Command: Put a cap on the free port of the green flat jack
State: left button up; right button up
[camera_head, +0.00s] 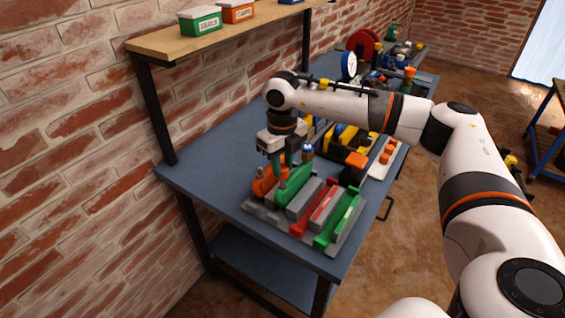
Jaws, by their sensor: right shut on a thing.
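My right gripper (281,184) points down at the left end of a grey rack (266,219) on the blue-grey bench. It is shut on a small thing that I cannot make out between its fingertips. A green flat jack (295,187) with a rounded upper edge stands in the rack, right beside the fingertips. I cannot tell whether they touch. Its ports are too small to make out. An orange piece (263,184) stands just left of the fingers. A red piece (316,211) and another green piece (339,220) stand further right in the rack. My left gripper is not in view.
Yellow and black tools (345,137) and a white tray (383,160) with orange pieces lie behind the rack. A dial gauge (349,65) and a red reel (362,45) stand farther back. A wooden shelf (165,42) with small boxes overhangs the left. The bench's near left is clear.

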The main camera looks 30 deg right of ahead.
aim_at(283, 167)
jog(key=shift+f, duration=0.3)
jog(key=shift+f+b, duration=0.8)
jog(key=shift+f, duration=0.05)
jog(key=shift+f, duration=0.2)
jog(key=o, duration=1.3)
jog(key=shift+o, duration=0.2)
jog(key=shift+r, duration=0.15)
jog(key=shift+r+p, duration=2.6)
jog(key=shift+r, duration=1.35)
